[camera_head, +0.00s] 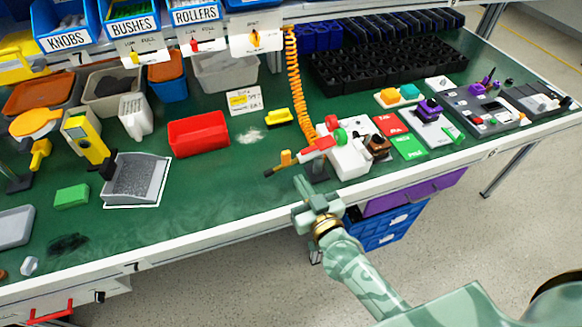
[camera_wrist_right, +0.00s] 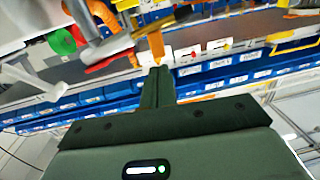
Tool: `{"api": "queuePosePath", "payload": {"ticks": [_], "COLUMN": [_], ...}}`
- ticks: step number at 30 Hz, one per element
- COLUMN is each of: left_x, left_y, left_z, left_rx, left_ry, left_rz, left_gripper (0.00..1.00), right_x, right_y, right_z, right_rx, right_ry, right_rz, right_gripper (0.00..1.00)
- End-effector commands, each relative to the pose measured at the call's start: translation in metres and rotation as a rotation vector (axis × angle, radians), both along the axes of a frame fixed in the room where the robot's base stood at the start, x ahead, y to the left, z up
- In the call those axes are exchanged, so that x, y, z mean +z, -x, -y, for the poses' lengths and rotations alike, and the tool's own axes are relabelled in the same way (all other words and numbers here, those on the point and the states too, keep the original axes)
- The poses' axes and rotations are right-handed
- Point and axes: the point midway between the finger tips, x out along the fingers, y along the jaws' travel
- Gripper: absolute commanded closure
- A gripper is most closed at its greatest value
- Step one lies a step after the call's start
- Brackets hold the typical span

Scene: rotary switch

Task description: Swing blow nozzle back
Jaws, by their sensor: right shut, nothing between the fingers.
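My right gripper (camera_head: 303,184) is shut and empty, just in front of and below the nozzle, at the bench edge. In the right wrist view, my shut fingers (camera_wrist_right: 158,75) point up near a yellow-orange part. Red and grey parts of the nozzle assembly appear blurred at upper left there. My left gripper is not in view.
Green and red round parts (camera_head: 334,122) sit on the fixture. A red tray (camera_head: 198,133) and a yellow block (camera_head: 278,117) lie to the left. A black bin grid (camera_head: 385,65) stands behind. Red and green cards (camera_head: 408,146) lie to the right.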

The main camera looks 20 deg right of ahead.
Motion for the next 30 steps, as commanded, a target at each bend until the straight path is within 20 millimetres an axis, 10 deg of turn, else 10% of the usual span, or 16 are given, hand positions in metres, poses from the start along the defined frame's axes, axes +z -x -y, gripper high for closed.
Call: {"api": "queuePosePath", "payload": {"ticks": [12,30], "left_x": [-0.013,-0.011], "left_y": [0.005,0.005], "left_z": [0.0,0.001], "left_rx": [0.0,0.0], "left_ry": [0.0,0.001], "left_rz": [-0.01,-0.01], "left_gripper": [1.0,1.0], "right_x": [-0.001,0.0], "right_y": [-0.06,-0.066], "right_z": [-0.007,-0.005], "right_rx": [-0.001,-0.009], "right_ry": [-0.001,0.0], "right_rz": [-0.001,-0.001], "right_gripper": [1.0,1.0]}}
